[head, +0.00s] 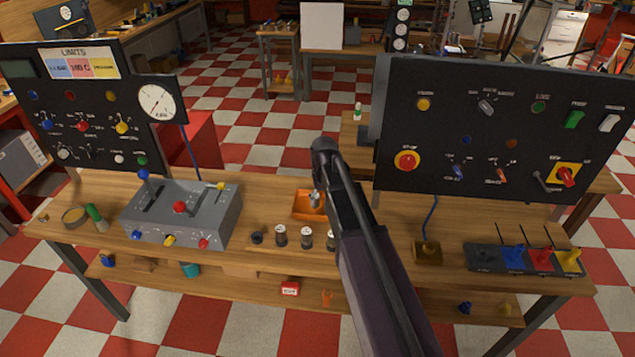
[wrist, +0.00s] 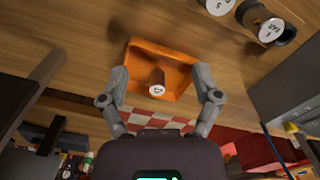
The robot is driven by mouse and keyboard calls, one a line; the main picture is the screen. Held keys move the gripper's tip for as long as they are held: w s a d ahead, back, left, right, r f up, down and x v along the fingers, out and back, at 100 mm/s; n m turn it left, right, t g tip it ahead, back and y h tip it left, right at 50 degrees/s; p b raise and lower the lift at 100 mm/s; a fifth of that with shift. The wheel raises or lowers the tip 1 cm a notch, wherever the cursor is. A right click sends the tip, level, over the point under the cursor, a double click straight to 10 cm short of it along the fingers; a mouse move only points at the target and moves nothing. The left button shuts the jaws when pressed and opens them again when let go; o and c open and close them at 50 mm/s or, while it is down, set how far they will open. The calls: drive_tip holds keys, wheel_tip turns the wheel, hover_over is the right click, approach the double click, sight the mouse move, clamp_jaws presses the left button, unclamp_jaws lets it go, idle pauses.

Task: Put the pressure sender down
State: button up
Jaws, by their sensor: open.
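The pressure sender, seemingly the small brown cylinder with a white marked end (wrist: 157,83), is in the orange tray (wrist: 143,52) in the wrist view. My gripper (wrist: 160,74) is open, with one finger on each side of the sender and a visible gap to both. The sender appears to rest in the tray, though its contact with the tray floor is hard to see. In the head view the orange tray (head: 301,212) is on the bench, partly hidden by my arm. My gripper (head: 317,199) is over the tray there, and the sender is not clearly visible.
Several similar cylinders (head: 281,236) stand in a row in front of the tray. A grey lever box (head: 185,212) is to the left. A black switch panel (head: 480,130) rises at right, with a brass block (head: 427,252) below it. Bare wood lies between box and tray.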

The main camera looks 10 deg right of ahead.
drive_tip(key=s+m, duration=0.1)
drive_tip(key=s, duration=1.6)
drive_tip(key=shift+d, duration=0.15)
